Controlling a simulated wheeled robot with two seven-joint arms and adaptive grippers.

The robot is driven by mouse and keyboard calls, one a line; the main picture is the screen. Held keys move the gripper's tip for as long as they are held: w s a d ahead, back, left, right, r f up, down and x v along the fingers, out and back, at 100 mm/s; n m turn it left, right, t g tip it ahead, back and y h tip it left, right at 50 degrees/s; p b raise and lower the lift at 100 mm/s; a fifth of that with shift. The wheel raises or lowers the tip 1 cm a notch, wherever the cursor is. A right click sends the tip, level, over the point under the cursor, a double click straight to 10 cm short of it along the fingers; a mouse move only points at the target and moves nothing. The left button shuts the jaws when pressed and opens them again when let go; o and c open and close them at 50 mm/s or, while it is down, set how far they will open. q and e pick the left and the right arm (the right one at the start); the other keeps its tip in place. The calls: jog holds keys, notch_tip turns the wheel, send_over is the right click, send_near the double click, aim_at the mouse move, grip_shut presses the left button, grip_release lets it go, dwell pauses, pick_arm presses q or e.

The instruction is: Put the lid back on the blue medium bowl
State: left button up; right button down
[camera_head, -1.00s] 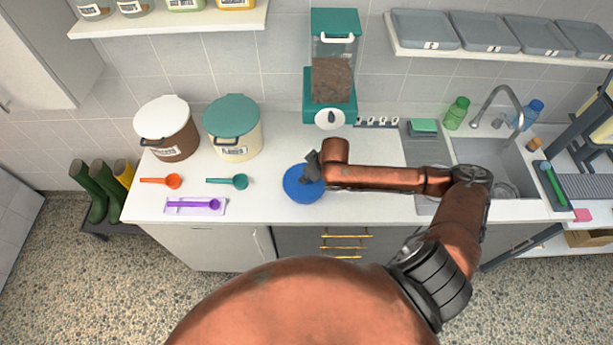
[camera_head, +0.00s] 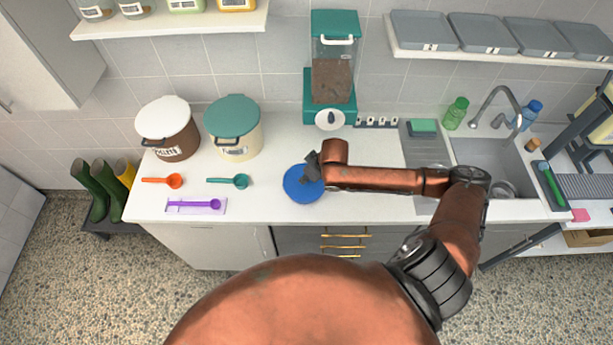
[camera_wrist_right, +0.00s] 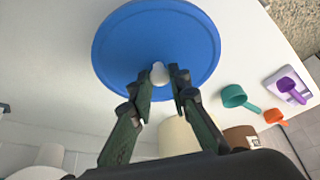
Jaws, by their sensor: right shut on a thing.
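A round blue lid (camera_head: 301,188) is at the front middle of the white counter. It also shows in the right wrist view as a flat blue disc (camera_wrist_right: 140,40) with a pale knob (camera_wrist_right: 159,73). My right gripper (camera_head: 314,168) is over the lid, its fingers (camera_wrist_right: 162,84) shut on the knob. No separate bowl shows; whatever is under the lid is hidden, and I cannot tell whether the lid rests on a bowl. My left gripper is not in view.
Orange (camera_head: 163,181), teal (camera_head: 229,181) and purple (camera_head: 194,204) scoops lie to the left. A brown bin (camera_head: 168,135) and a cream bin (camera_head: 235,140) stand behind them. A food dispenser (camera_head: 331,85) stands behind the lid. A sink (camera_head: 482,150) is at the right.

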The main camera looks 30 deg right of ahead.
jog(key=c, duration=1.7)
grip_release()
jog(key=shift+c, duration=0.2)
jog(key=shift+o, duration=0.4)
jog(key=o, duration=0.4)
jog(key=shift+r+p, duration=3.45)
jog(key=shift+p, duration=0.75)
jog(key=shift+s+r, duration=0.1)
jog(key=shift+r, duration=0.1)
